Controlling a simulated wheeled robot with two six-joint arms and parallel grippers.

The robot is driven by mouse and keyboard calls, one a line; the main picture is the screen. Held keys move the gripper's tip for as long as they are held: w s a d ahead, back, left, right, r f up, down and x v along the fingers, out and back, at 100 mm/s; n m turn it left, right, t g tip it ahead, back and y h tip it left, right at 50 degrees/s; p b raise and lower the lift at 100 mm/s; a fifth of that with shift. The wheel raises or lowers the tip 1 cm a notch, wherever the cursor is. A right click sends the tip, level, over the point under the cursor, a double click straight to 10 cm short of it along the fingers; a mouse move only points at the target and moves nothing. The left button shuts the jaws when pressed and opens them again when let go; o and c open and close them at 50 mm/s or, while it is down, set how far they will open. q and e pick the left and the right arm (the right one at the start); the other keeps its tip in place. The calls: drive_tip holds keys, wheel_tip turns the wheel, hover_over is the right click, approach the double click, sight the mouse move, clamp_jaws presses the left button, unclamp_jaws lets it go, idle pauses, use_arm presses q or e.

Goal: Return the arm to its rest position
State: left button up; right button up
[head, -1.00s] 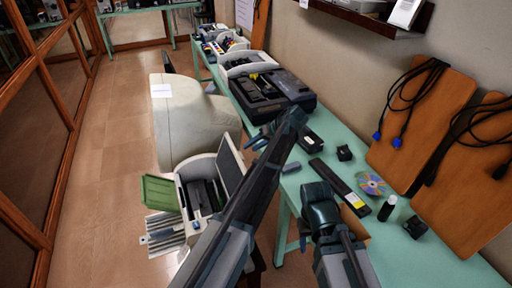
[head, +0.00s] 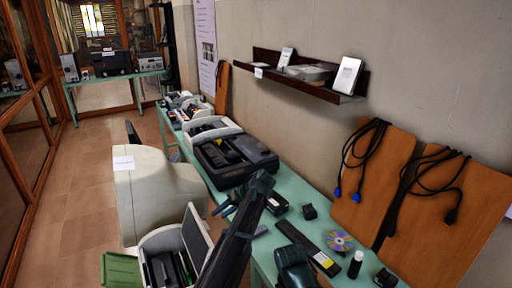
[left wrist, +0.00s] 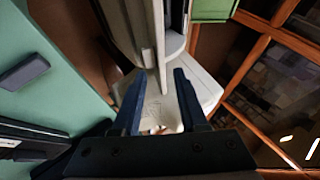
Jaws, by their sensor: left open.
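My left arm comes up from the bottom middle of the head view. Its gripper (head: 228,208) shows small at the arm's far end, by the near-left edge of the green table (head: 262,268). In the left wrist view the two dark fingers (left wrist: 158,92) are apart with nothing held between them. A pale casing lies beyond them; I cannot tell how far off. A dark joint of my right arm shows at the bottom of the head view. My right gripper does not show.
A wall shelf (head: 310,85) and cabled wooden boards (head: 372,185) are at right. The floor (head: 75,190) at left is clear.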

use_arm(q)
drive_tip(key=s+d+f+m+h, duration=0.2)
drive_tip(key=s+d+m, duration=0.1)
drive_tip(key=s, duration=0.7)
drive_tip(key=s+d+f+m+h, duration=0.2)
drive_tip(key=s+d, duration=0.4)
drive_tip(key=s, duration=0.5)
drive_tip(key=s+d+f+m+g+h, duration=0.1)
drive_tip(key=s+d+f+m+h, duration=0.1)
drive_tip(key=s, duration=0.8)
drive_tip(key=d+m+h, duration=0.1)
drive_tip(key=d+m, duration=0.1)
drive_tip(key=shift+s+d+h, duration=0.3)
drive_tip(key=shift+s+d, duration=0.1)
drive_tip(key=shift+f, duration=0.1)
